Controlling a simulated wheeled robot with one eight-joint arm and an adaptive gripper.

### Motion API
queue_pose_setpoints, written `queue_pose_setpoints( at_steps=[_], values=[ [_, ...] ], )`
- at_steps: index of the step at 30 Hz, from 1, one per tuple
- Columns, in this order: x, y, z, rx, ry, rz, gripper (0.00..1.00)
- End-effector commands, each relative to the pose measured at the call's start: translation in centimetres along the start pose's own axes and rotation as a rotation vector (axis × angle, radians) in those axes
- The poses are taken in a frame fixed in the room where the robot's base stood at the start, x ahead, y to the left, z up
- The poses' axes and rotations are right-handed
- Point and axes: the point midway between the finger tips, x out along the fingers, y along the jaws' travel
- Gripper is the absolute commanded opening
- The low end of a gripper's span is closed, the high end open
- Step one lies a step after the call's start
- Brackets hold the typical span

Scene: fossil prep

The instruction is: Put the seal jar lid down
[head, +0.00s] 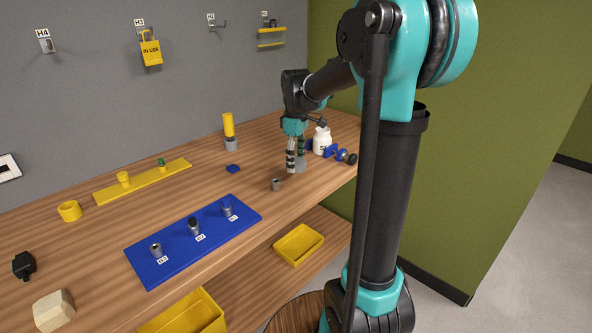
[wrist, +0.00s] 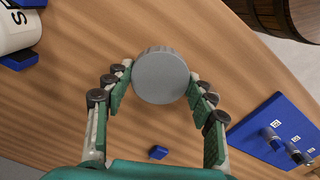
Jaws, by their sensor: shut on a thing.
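The seal jar lid (wrist: 160,76) is a round grey disc with a ridged edge, held flat between the fingertips of my gripper (wrist: 160,82) in the wrist view. In the head view my gripper (head: 295,162) points down low over the right part of the workbench, and the lid (head: 301,164) shows partly behind the fingers. I cannot tell whether the lid touches the wood.
Blue clamp parts (head: 338,153) sit beside the jar near the bench edge. A small grey cylinder (head: 277,185) stands left of my gripper, near a small blue block (head: 233,169). A blue board (head: 172,253) holds several metal pieces. Bare wood lies around the lid.

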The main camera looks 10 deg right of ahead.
Motion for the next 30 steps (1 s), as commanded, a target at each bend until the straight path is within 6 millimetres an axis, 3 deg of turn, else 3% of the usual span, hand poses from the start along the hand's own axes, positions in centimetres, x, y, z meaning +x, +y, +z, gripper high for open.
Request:
queue_pose_setpoints(
  at_steps=[9,20,21,26,30],
  values=[
    [3.6,0.0,0.0,0.000,0.000,0.000,0.00],
    [3.9,0.0,0.0,0.000,0.000,0.000,0.00],
    [4.0,0.0,0.0,0.000,0.000,0.000,0.56],
    [3.9,0.0,0.0,0.000,0.000,0.000,0.76],
    [3.9,0.0,0.0,0.000,0.000,0.000,0.76]
  ],
)
